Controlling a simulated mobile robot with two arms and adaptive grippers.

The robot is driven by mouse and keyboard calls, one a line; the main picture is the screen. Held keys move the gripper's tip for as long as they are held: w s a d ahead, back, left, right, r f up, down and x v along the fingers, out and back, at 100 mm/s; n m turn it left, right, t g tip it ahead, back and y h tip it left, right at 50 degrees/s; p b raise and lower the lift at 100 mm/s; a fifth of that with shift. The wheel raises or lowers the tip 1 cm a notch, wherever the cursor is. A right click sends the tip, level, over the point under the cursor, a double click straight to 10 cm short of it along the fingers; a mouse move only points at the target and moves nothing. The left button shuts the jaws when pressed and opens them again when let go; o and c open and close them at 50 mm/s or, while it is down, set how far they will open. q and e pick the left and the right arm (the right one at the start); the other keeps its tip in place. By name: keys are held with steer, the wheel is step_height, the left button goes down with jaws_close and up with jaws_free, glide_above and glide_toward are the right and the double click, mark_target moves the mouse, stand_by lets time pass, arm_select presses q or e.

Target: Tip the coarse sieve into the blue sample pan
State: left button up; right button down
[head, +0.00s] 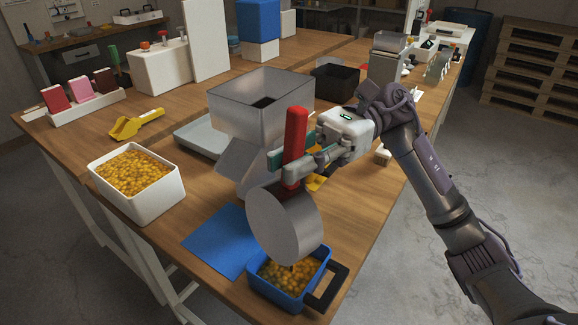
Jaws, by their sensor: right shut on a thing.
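The coarse sieve (283,226) is a round grey metal pan with an upright red handle (295,135). My right gripper (292,165) is shut on this handle. The sieve is steeply tilted over the blue sample pan (261,287), with its lower rim close above the pan's contents. I cannot tell whether they touch, and the inside of the sieve is hidden. The blue pan has a black handle at its right and holds yellow-orange granules (284,277). My left gripper is not in view.
A blue mat (223,242) lies left of the pan. A white bin (157,204) of similar granules stands further left, with a yellow scoop (136,123) behind it. A large metal hopper (259,107) stands behind the sieve. The table's right edge is close to the pan.

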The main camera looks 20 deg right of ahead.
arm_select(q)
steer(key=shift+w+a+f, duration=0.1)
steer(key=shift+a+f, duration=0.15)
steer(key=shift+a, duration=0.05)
arm_select(e)
steer(key=shift+d, duration=0.1)
arm_select(q)
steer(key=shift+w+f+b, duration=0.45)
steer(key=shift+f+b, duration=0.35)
steer(key=shift+b, duration=0.2)
arm_select(e)
steer(key=shift+w+d+y, duration=0.35)
steer(key=shift+d+y, duration=0.15)
steer(key=shift+d, duration=0.2)
steer(key=shift+g, duration=0.3)
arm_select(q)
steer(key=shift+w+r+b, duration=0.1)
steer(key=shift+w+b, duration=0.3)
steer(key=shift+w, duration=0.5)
arm_select(e)
steer(key=shift+w+d+f, duration=0.15)
steer(key=shift+d, duration=0.1)
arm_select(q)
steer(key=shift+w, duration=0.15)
arm_select(e)
steer(key=shift+y, duration=0.3)
